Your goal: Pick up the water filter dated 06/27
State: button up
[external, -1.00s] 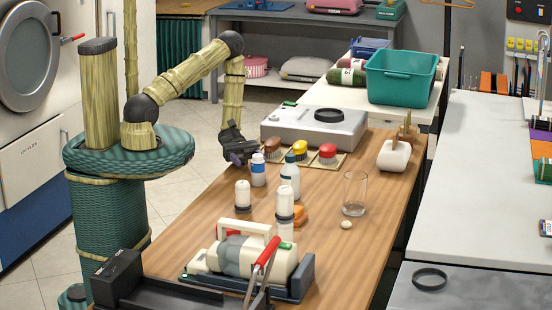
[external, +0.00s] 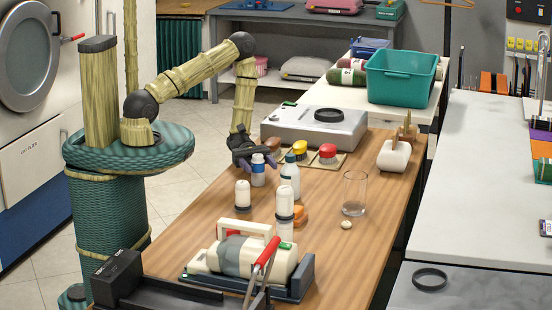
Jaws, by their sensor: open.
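Two white cylinders with dark bands near their bases stand on the wooden table: the left cylinder (external: 243,194) and the right cylinder (external: 285,203), which rests on a clear or pale base. They look like water filters, but no date is readable on either. My gripper (external: 257,164) is open and low over the table's left side, at a small white bottle with a blue cap (external: 258,177). Its dark fingers show on both sides of the cap; I cannot tell whether they are around it or behind it. Both cylinders are nearer the camera than my gripper.
A taller white bottle (external: 290,178) stands right of the blue-capped one. An orange object (external: 300,214), a clear glass (external: 354,195) and a cream machine (external: 250,262) are nearby. The table's right-front part is clear.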

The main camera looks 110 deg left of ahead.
dwell(0.5)
jog(key=c, duration=1.1)
jog(key=shift+r, duration=0.1)
notch_tip(320, 180, up, 10)
jog(key=shift+f, duration=0.1)
